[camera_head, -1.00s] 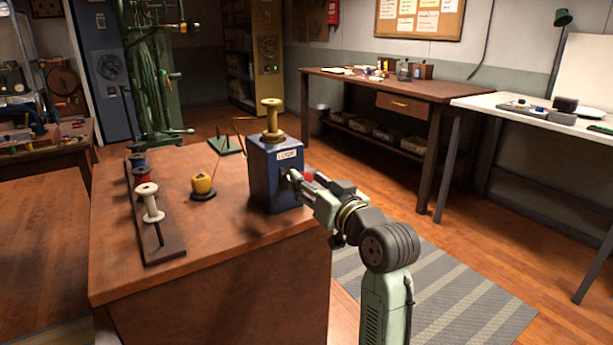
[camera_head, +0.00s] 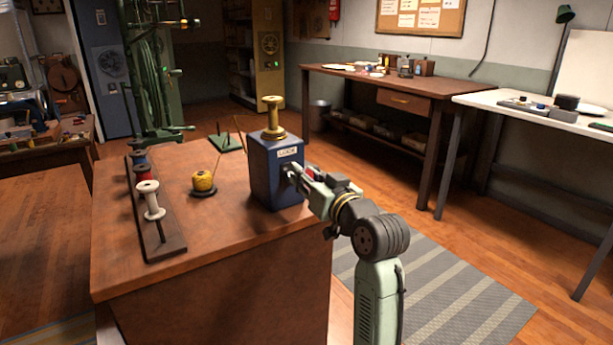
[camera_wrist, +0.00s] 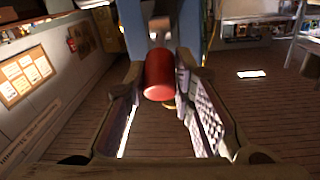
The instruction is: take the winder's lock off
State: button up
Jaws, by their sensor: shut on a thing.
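The winder is a blue box (camera_head: 264,180) with a label reading LOCK and a brass spool (camera_head: 272,118) on top. It stands upright at the table's right edge. My gripper (camera_head: 297,174) is at the box's right-hand face. In the wrist view the red knob (camera_wrist: 159,75) is a rounded cylinder between the two fingers, in front of the blue box (camera_wrist: 190,25). My gripper is shut on the red knob. Its exact contact and the lock's turn are hard to see.
The brown table (camera_head: 220,235) holds a rack (camera_head: 160,240) of spools at left and a yellow yarn ball (camera_head: 204,181) on a dark base. A green stand (camera_head: 226,144) is behind. A workbench (camera_head: 395,82) and white table (camera_head: 535,112) stand at right. Open floor lies between.

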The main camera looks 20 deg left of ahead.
grip_shut()
jog(key=shift+f+b, duration=0.15)
jog(key=shift+b, duration=0.15)
